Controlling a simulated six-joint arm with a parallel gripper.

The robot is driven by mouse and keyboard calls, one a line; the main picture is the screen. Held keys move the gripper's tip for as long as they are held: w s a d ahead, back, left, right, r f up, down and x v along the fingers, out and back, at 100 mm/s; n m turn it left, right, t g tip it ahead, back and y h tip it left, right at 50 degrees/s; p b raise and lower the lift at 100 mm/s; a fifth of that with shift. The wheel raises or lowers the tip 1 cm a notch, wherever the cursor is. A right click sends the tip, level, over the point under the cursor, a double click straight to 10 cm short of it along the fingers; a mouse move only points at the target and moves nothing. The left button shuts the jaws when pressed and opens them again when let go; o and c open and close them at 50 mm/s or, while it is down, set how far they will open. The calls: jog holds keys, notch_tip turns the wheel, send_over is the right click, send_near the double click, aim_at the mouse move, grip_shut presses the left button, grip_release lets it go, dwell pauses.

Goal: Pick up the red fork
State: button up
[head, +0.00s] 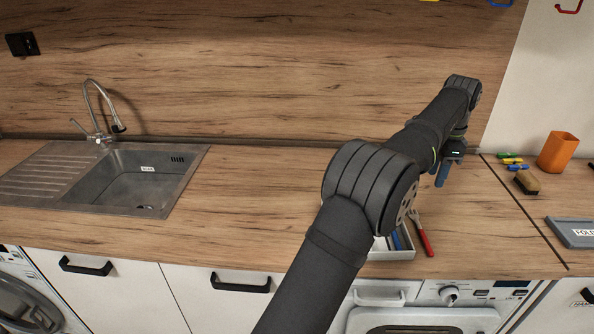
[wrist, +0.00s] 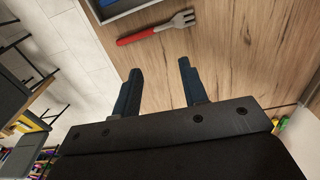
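The red fork (head: 424,238) lies on the wooden counter beside the right side of a grey tray, its red handle toward the counter's front edge. In the wrist view the fork (wrist: 137,36) shows whole, with a red handle and grey tines, ahead of my fingertips and apart from them. My gripper (head: 441,178) is above the counter, farther back and to the right of the fork in the head view. In the wrist view my gripper (wrist: 160,68) has its two dark blue fingers spread, with nothing between them.
The grey tray (head: 405,254) holds blue items and is partly hidden by my arm. A sink (head: 130,180) is at left. An orange cup (head: 558,152), a sponge (head: 527,182), several coloured clips and a grey labelled board (head: 574,232) are at right. The counter's middle is clear.

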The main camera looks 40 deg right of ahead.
jog(key=s+a+f+n+t+h, duration=0.1)
jog(key=s+a+n+t+h, duration=0.4)
jog(key=n, duration=1.4)
jog(key=g+y, duration=0.2)
send_over(422, 231)
jog(key=s+a, duration=0.1)
jog(key=s, duration=0.1)
jog(key=f, duration=1.1)
jog(key=shift+a+f, duration=0.1)
jog(key=shift+a, duration=0.1)
jog(key=shift+a+x, duration=0.15)
jog(key=shift+x, duration=1.15)
jog(key=shift+a+x, duration=0.1)
jog(key=shift+x, duration=1.2)
jog(key=shift+f, duration=0.2)
grip_shut()
